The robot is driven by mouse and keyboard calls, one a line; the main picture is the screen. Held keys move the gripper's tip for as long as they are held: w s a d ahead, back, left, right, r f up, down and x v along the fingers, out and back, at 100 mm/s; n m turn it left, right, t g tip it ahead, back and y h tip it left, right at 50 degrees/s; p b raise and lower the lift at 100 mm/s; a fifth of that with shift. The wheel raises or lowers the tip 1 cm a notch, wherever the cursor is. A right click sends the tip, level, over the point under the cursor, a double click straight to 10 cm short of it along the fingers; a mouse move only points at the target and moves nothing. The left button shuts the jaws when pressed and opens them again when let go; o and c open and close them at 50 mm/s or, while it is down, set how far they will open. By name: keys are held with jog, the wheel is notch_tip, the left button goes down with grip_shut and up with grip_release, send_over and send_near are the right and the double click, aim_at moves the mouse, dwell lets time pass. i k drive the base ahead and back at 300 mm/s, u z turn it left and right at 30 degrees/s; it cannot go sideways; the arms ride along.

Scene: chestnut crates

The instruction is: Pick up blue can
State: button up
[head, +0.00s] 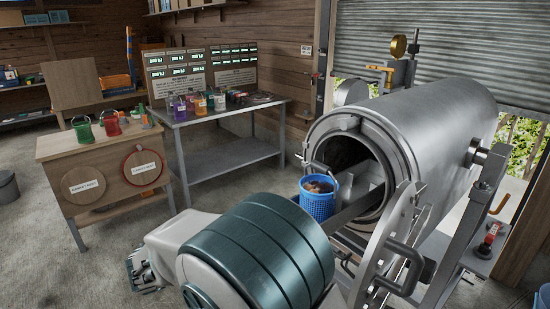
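The blue can (316,207) is a blue, basket-like container with small holes in its wall and brown pieces heaped inside. It stands upright at the open mouth of a large metal drum, near the picture's middle. What it rests on is partly hidden by my arm in front. My gripper (143,273) appears at the lower left, low over the floor and well to the left of the can, apart from it. Its fingers are small and dark, and I cannot tell whether they are open.
The metal drum (440,110) fills the right side, with its hinged door and handles (405,265) near the can. A wooden cabinet (95,148) with small buckets and a metal table (215,112) with bottles stand at left. Concrete floor lies open between them and my arm.

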aim_at(318, 196)
jog(key=k, duration=1)
